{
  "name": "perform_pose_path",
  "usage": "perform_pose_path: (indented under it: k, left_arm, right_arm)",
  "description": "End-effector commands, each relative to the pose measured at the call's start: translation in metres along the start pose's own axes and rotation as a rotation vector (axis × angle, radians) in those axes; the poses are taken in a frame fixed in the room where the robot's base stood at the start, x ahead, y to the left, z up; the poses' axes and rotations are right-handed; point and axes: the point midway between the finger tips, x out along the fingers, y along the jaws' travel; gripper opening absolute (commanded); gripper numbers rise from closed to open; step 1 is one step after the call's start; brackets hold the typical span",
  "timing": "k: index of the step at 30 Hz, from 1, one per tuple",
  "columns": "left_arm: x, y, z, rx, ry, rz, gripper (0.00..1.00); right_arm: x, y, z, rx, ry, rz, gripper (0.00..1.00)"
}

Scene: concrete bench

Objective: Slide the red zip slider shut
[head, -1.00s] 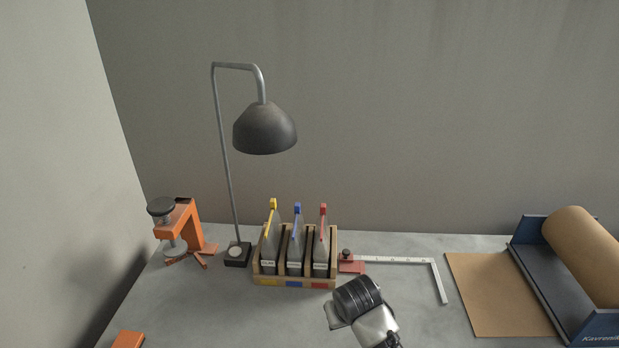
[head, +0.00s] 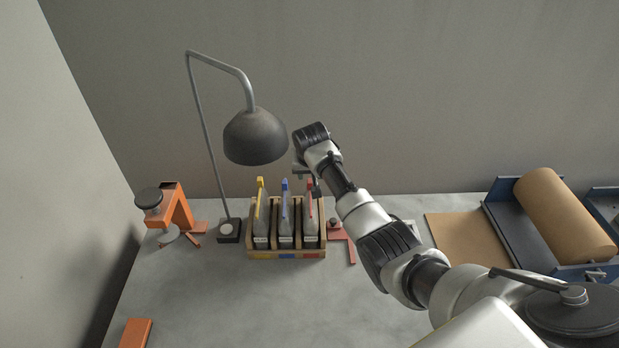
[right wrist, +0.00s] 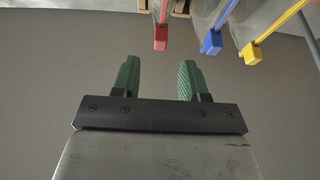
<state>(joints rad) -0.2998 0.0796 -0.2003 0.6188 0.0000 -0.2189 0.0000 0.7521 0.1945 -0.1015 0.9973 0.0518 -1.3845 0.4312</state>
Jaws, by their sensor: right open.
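The red zip slider (head: 309,183) sits at the top end of a red-edged clear bag (head: 311,215), which stands in the right compartment of a wooden rack (head: 287,256). My right gripper (head: 302,172) is just above it, partly hidden by my wrist. In the right wrist view my right gripper (right wrist: 159,76) has its green fingers apart and nothing between them. The red zip slider (right wrist: 160,38) shows beyond the fingertips, in line with the gap. My left gripper is not in view.
Blue (head: 284,184) and yellow (head: 261,182) sliders top the neighbouring bags. A lamp (head: 255,137) hangs above left of the rack. An orange clamp (head: 177,209) stands left, and a brown paper roll (head: 565,215) lies right.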

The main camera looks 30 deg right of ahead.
Motion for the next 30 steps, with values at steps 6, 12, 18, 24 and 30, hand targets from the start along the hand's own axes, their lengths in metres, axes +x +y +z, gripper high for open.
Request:
perform_pose_path:
  k: [6, 12, 18, 24, 30]
  left_arm:
    - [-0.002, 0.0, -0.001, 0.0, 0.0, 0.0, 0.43]
    - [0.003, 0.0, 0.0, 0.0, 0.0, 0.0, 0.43]
    - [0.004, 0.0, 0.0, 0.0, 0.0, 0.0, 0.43]
    - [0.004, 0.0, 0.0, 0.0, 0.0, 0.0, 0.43]
    - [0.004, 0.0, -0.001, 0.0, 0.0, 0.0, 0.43]
  right_arm:
    - [0.034, 0.0, 0.001, -0.001, -0.003, 0.001, 0.44]
    - [0.052, -0.001, 0.0, -0.001, -0.001, 0.0, 0.44]
    - [0.058, 0.0, 0.0, -0.001, 0.001, 0.0, 0.44]
    - [0.059, 0.0, 0.0, -0.001, 0.001, 0.0, 0.44]
    - [0.059, 0.0, 0.0, -0.001, 0.0, 0.0, 0.21]
